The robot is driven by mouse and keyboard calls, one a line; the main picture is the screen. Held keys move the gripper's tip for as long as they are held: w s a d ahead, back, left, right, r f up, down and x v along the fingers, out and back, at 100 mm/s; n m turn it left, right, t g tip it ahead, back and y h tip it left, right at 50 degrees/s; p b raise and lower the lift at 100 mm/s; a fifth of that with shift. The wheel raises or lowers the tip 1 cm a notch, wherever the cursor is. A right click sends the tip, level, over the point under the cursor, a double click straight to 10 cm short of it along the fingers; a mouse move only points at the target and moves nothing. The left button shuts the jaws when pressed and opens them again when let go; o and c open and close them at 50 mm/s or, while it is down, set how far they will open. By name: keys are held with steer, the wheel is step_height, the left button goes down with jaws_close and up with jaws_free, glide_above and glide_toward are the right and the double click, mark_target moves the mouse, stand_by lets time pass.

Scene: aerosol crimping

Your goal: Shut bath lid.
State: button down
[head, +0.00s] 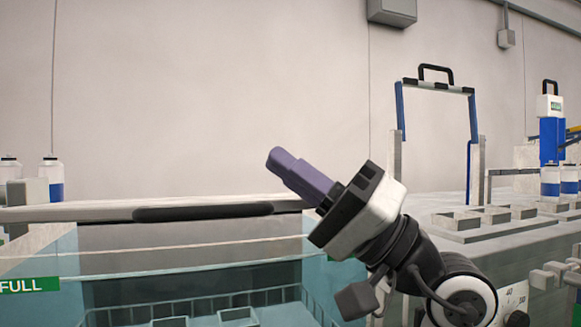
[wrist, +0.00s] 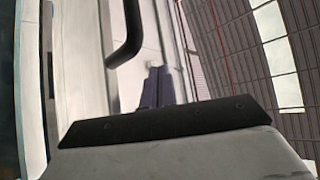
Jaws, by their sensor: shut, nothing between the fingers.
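The bath (head: 45,255) has blue see-through walls and stands at the lower left of the head view. The lid (head: 90,212) shows nearly edge-on as a pale slab across the back of the bath, with a long black handle (head: 200,212) along it. How far the lid is tilted is hard to tell. My gripper (head: 272,158) has purple fingers, shut and empty, pointing up and left above the lid's right end. In the wrist view the shut fingers (wrist: 158,85) are near a black bar (wrist: 128,35), apparently the handle, with nothing between them.
Wire baskets (head: 210,310) sit inside the bath. White bottles (head: 50,178) stand at the far left. At the right are a blue-and-white frame with a black handle (head: 436,70), a bench with square holders (head: 455,221), and a blue device (head: 551,130). The air above the lid is clear.

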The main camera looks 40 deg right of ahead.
steer(key=shift+s+d, duration=0.1)
stand_by(0.3)
steer(key=s+d+f+p, duration=0.3)
steer(key=s+d, duration=0.7)
steer(key=s, duration=0.2)
steer(key=shift+d, duration=0.25)
